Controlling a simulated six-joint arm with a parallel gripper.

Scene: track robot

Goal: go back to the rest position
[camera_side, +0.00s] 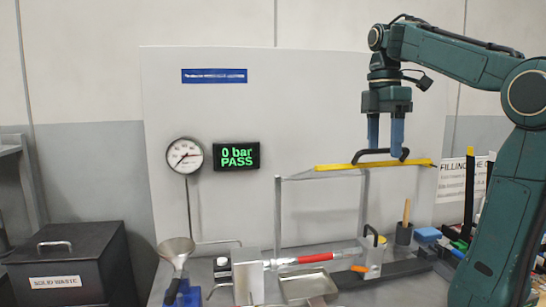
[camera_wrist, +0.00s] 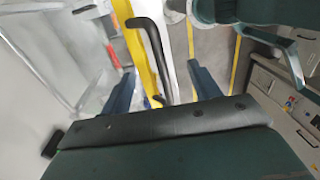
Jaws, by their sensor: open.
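My gripper (camera_side: 386,132) points down at the upper right in the side view, with its two blue fingers apart. Just below the fingertips is a black handle (camera_side: 380,153) on a yellow bar (camera_side: 345,167), which lies across the top of a clear guard on posts. In the wrist view the black handle (camera_wrist: 150,45) shows ahead of the two blue fingers (camera_wrist: 165,85), with the yellow bar (camera_wrist: 138,62) beside it. The handle's near end lies between the fingers in that view. I cannot tell whether a finger touches the handle.
Below the guard is a bench rig with a red-banded cylinder (camera_side: 310,258). A gauge (camera_side: 185,155) and a display (camera_side: 237,156) reading "0 bar PASS" are at the left. Open air lies left of my gripper.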

